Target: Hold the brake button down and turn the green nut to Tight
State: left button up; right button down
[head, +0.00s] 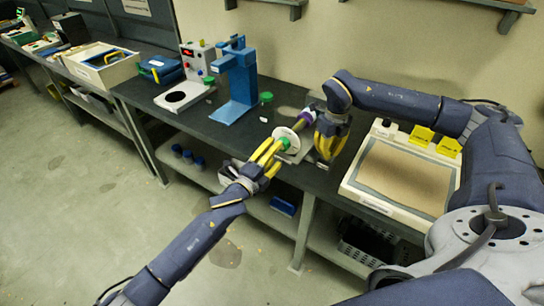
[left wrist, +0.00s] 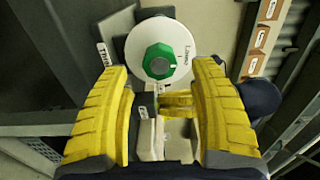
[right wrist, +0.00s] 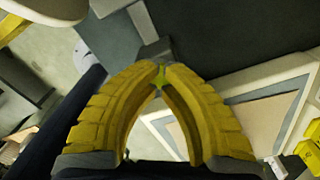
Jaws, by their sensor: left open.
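The green nut (left wrist: 160,61) sits at the centre of a round white dial (left wrist: 136,48) on the end of the expeller. The dial reads Loose at its right; a Tight label (left wrist: 104,53) shows at its left. A small pale mark on the nut is on its right side. My left gripper (head: 273,152) is open, its yellow fingers (left wrist: 160,80) on either side below the nut, apart from it. My right gripper (head: 326,143) is beside the expeller, pointing down, its fingertips (right wrist: 160,72) together. A yellow-green bit shows between the tips; I cannot tell whether it is the brake button.
A white tray-like machine (head: 355,194) with yellow blocks stands right of the expeller. A blue press (head: 236,80) and a white device with a red display (head: 197,60) stand to the left. A green round piece (head: 266,97) lies on the dark bench (head: 240,125).

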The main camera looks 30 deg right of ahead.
aim_at(282, 151)
pick_arm(q)
jog(key=shift+w+d, duration=0.2)
jog(key=shift+d, duration=0.15)
jog(key=shift+x, duration=2.05)
dwell(1.6)
jog(key=shift+s+a, duration=0.1)
dwell(0.5)
